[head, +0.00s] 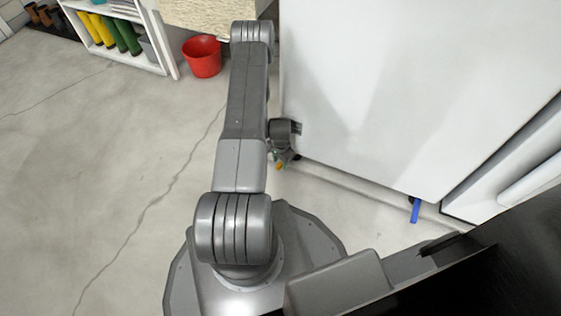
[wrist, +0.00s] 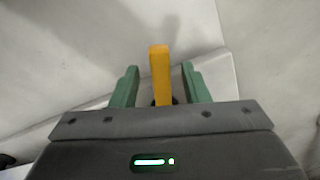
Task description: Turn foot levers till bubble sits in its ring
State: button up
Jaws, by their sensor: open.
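An orange foot lever (head: 279,166) shows at the lower left corner of the white cabinet (head: 400,90). In the wrist view the orange lever (wrist: 159,68) stands between the green fingers of my gripper (wrist: 160,80). The fingers are open, one on each side of it, with a gap visible on both sides. In the head view my gripper (head: 279,158) is down by that corner, near the floor, partly hidden by my arm. A blue foot lever (head: 415,210) sticks out under the cabinet's near edge, to the right. The bubble and its ring are not in view.
A red bucket (head: 202,57) stands on the floor at the back left, beside a white shelf (head: 120,48) with yellow and green boots. Another white unit (head: 520,165) stands close to the cabinet's right. The concrete floor (head: 90,150) on the left is clear.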

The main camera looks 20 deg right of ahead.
notch_tip(320, 180, up, 13)
jog(key=p, duration=0.4)
notch_tip(320, 180, down, 14)
jog(key=b, duration=0.4)
jog(key=shift+b, duration=0.4)
jog(key=shift+s, duration=0.1)
jog(key=shift+r, duration=0.15)
